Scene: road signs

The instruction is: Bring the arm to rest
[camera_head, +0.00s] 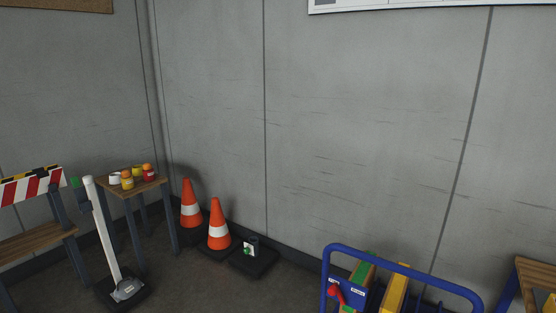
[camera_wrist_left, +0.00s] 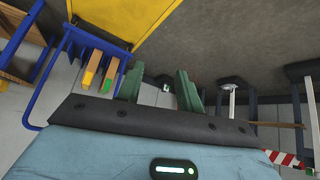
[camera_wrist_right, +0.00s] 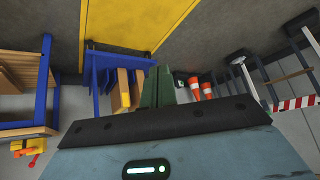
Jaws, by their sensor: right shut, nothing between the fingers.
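Neither arm shows in the head view. In the left wrist view my left gripper (camera_wrist_left: 160,88) has its two green fingers clearly apart, with nothing between them. In the right wrist view my right gripper (camera_wrist_right: 157,87) has its green fingers together, with nothing held. Both grippers hang in free air, and neither is seen touching anything.
A blue-railed cart (camera_head: 400,261) with upright boards stands at the lower right. Two orange cones (camera_head: 218,226) and a dark base (camera_head: 254,262) stand by the wall. A white post (camera_head: 103,230), a small table (camera_head: 139,188) with jars and a striped barrier (camera_head: 30,187) stand left.

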